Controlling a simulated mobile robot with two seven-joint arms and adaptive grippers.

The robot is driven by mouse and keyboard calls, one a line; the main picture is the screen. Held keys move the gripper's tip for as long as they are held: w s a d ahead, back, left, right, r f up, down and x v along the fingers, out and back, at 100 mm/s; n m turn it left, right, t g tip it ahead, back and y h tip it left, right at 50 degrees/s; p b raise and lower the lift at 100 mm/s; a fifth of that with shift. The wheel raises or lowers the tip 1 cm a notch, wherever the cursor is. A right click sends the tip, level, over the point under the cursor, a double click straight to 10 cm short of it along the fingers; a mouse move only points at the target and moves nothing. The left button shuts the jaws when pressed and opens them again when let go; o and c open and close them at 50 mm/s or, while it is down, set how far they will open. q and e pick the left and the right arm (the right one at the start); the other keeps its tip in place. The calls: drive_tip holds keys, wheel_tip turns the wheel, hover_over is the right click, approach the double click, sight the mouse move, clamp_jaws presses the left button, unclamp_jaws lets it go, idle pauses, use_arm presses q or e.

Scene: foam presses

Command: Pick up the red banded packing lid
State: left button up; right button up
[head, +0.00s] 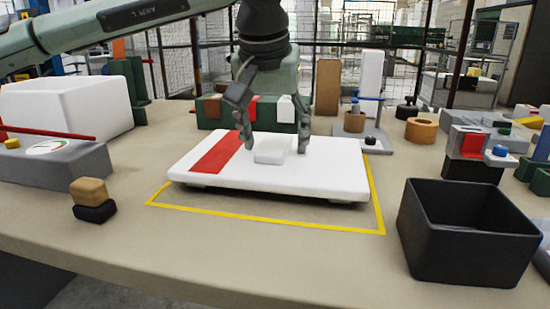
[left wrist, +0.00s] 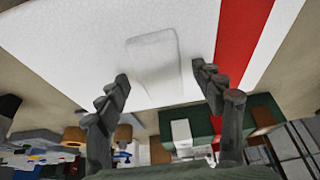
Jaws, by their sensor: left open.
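The packing lid (head: 320,176) is a flat white slab with a red band (head: 222,154) across its left part and a raised white block (head: 270,150) near its middle. It lies over a yellow outlined area on the table. My left gripper (head: 274,146) points down over the lid, open, with one finger on each side of the raised block. In the left wrist view the lid (left wrist: 80,60) fills the top, with the block (left wrist: 153,65) ahead of the open fingers (left wrist: 165,90). Whether the fingers touch the lid is unclear. My right gripper is not in view.
A black open bin (head: 465,262) stands at the right front. A white box (head: 70,108) and a grey gauge unit (head: 60,160) stand at the left. A stacked tan and black knob (head: 92,198) is at the left front. Blocks and fixtures line the back.

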use_arm(q)
drive_tip(key=shift+f, duration=0.15)
idle(0.3)
drive_tip(key=shift+c, duration=0.6)
drive_tip(key=shift+s+f, duration=0.1)
drive_tip(key=c, duration=1)
